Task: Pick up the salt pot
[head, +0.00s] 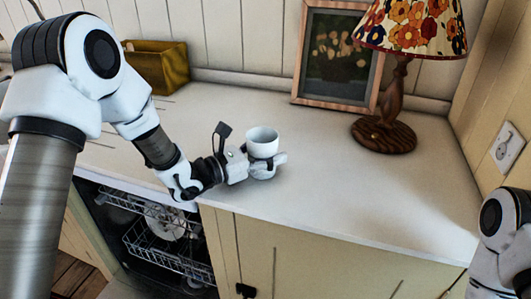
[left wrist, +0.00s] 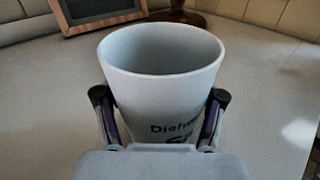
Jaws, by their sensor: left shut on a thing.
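The salt pot (head: 262,142) is a pale, open-topped cup on the white counter, near the counter's front edge. It also shows in the left wrist view (left wrist: 160,95), upright, with dark lettering that begins "Dish" and is partly hidden below. My left gripper (head: 264,164) is shut on the salt pot, with one finger on each side of its body. I cannot tell whether the pot's base touches the counter. My right arm shows at the right edge of the head view, but its gripper is out of the picture.
An open dishwasher (head: 165,235) with wire racks is below the counter (head: 330,195) at left. A yellow box (head: 160,68) stands at the back left. A framed picture (head: 338,55) and a lamp (head: 393,100) with a flowered shade stand at the back right. The counter's right part is clear.

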